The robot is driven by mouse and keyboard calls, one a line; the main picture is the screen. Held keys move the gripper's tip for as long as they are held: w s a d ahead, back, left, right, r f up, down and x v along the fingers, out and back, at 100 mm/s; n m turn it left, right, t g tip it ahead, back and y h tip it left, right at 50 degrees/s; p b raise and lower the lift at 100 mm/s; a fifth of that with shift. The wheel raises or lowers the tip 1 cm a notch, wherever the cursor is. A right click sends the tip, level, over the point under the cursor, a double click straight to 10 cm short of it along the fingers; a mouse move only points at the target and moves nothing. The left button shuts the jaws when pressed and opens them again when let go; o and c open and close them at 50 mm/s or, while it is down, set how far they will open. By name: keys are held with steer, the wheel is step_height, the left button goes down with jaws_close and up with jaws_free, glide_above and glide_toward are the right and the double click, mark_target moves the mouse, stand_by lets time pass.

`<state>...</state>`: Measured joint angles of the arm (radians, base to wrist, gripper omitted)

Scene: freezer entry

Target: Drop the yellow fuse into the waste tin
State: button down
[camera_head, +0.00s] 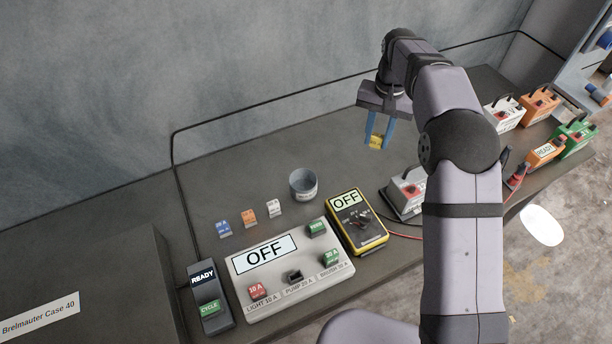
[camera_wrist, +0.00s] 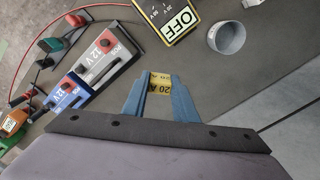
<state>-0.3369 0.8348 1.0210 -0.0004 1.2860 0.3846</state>
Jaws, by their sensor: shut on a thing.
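The yellow fuse (camera_head: 376,142) is between the blue fingers of my gripper (camera_head: 378,130), held above the bench. In the wrist view the fuse (camera_wrist: 160,83) shows "20 A" on its face, and my gripper (camera_wrist: 161,90) is shut on it from both sides. The waste tin (camera_head: 303,185) is a small grey open cup standing upright on the bench, to the left of and below my gripper in the head view. The tin also shows in the wrist view (camera_wrist: 227,38), to the upper right of the fuse. The fuse is apart from the tin.
A fuse panel (camera_head: 291,272) reading OFF and a yellow multimeter (camera_head: 358,220) stand in front of the tin. Blue, orange and white fuses (camera_head: 249,217) stand left of it. Several battery boxes (camera_head: 540,104) stand at the right. The bench behind the tin is clear.

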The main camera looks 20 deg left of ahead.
steer(key=s+a+f+p, duration=0.1)
steer(key=s+a, duration=0.2)
steer(key=a, duration=0.4)
steer(key=s+a+f+p, duration=0.2)
steer(key=s+a, duration=0.2)
steer(key=a, duration=0.4)
steer(key=shift+s+a+f+n, duration=0.15)
steer(key=shift+s+a+n, duration=0.05)
steer(key=shift+a+n, duration=0.1)
steer(key=shift+f, duration=0.1)
steer(key=shift+f+b, duration=1.9)
steer(key=shift+f, duration=0.95)
steer(key=c, duration=1.4)
jaws_free()
steer(key=shift+o, duration=0.2)
steer(key=shift+r, duration=0.1)
